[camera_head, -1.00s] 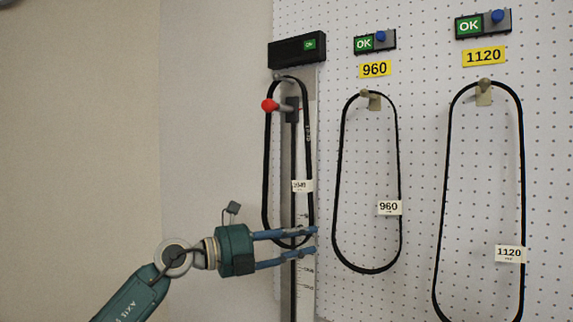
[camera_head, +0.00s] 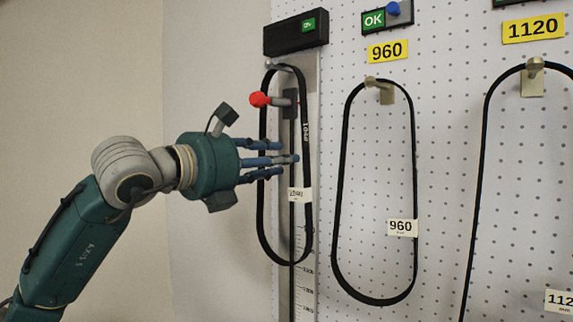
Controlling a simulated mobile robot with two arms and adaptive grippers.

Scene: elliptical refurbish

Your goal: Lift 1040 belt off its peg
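The 1040 belt (camera_head: 261,215), a long black loop with a white tag, hangs from the top peg (camera_head: 272,66) of the measuring fixture at the centre left. My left gripper (camera_head: 280,159) is at the belt's left strand, in its upper half, below the red knob. Its blue fingers point right and are spread apart, and they overlap the loop in the picture. Whether a finger touches the belt cannot be told. My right gripper is not in view.
A red-tipped handle (camera_head: 259,99) sticks out inside the loop, just above my fingers. A black display box (camera_head: 296,33) is above the peg. The 960 belt (camera_head: 338,190) and 1120 belt (camera_head: 478,190) hang on pegs to the right. Free room lies to the left.

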